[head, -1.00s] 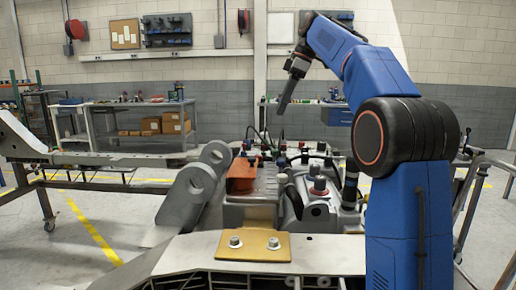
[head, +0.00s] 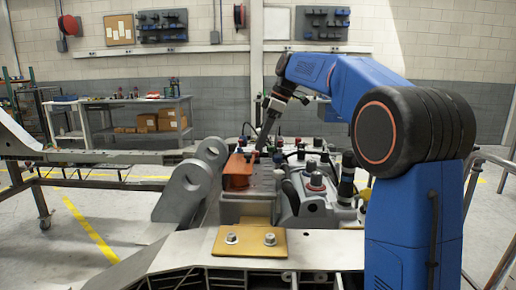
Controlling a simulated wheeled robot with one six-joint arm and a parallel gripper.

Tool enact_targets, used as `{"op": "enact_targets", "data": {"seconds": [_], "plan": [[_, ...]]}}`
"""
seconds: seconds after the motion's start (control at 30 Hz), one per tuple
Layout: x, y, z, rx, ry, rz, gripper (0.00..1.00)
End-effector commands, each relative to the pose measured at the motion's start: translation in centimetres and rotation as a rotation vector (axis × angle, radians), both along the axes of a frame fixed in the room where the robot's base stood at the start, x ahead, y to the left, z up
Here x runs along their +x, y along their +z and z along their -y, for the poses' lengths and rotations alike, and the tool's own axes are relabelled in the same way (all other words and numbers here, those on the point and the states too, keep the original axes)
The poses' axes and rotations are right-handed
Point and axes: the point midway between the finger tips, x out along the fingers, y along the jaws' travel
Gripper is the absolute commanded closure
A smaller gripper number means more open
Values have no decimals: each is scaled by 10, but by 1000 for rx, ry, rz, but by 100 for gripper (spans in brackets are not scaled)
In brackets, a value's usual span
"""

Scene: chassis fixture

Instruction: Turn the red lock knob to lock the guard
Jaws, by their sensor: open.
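An orange-red cover (head: 237,173), which looks like the guard, sits on the grey fixture block left of centre. Other small red parts show behind, near the cover's far edge, too small to tell which is the lock knob. My gripper (head: 263,143) points down above the far right end of the cover, apart from the red part on the silver housing. Its fingers are seen edge-on and it appears empty. I cannot tell whether the fingertips touch anything.
A tan plate (head: 249,243) with two bolts lies in front of the block. Grey lugs with holes (head: 186,187) rise to its left. Several dark fittings and hoses crowd the area behind and right of the block. A workbench (head: 130,103) stands far back.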

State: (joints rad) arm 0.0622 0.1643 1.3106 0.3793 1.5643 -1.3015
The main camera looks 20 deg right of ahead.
Motion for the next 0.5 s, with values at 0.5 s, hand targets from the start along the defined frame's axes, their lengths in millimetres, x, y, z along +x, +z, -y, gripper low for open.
{"op": "enact_targets", "data": {"seconds": [0.5], "plan": [[4,-29,-12,0,0,0,58]]}}
